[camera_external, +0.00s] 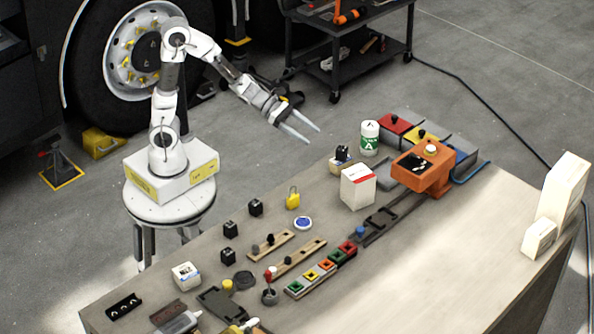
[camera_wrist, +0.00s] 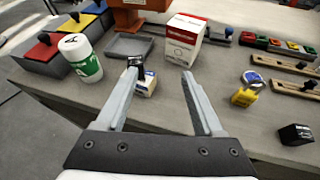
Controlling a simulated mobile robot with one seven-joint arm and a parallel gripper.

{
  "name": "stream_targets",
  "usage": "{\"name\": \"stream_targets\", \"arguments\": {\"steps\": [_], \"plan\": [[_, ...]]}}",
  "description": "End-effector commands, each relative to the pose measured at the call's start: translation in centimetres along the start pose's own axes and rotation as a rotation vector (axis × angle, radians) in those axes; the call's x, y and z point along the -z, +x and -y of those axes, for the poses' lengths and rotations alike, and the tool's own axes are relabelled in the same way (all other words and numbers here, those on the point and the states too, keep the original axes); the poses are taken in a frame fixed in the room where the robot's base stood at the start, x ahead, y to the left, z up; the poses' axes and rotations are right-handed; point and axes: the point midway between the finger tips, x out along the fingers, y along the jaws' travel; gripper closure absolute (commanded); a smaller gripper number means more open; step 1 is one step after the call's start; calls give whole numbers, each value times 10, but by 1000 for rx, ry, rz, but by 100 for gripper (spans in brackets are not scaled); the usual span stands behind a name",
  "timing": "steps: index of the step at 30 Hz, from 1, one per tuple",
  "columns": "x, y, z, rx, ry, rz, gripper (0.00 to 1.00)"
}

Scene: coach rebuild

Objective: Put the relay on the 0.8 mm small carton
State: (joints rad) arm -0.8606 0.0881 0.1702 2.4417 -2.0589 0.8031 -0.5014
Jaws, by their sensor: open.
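My gripper (camera_external: 309,132) is open and empty, raised in front of the table's far left edge; its two fingers also show in the wrist view (camera_wrist: 160,72). Several small black blocks that look like relays stand on the table, among them one (camera_external: 256,207) that is nearest my gripper in that row. One block (camera_wrist: 295,134) is at the right of the wrist view. A small carton (camera_wrist: 146,90) stands beyond my left finger, with a dark block (camera_external: 342,152) on or against it. Another small white carton with a blue label (camera_external: 186,276) stands at the near left. I cannot read the size labels.
A large white and red carton (camera_external: 357,190), a green and white bottle (camera_external: 369,139), and an orange machine (camera_external: 424,168) stand at the back. A yellow padlock (camera_external: 293,200) and wooden strips (camera_external: 300,257) lie mid-table.

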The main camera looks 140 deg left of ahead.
Motion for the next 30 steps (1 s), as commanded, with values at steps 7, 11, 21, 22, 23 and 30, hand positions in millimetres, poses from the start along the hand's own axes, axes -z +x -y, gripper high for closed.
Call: {"name": "stream_targets", "arguments": {"steps": [7, 11, 21, 22, 23, 30], "plan": [[-43, -26, 154, 433, 630, 66, 31], [-40, -60, 221, 643, 1005, 119, 31], [1, -158, 294, 1028, 2036, 300, 31], [4, -165, 294, 1046, 2130, 316, 31], [7, -171, 293, 1062, 2223, 330, 31], [12, -201, 272, 1089, 2832, 392, 31]]}}
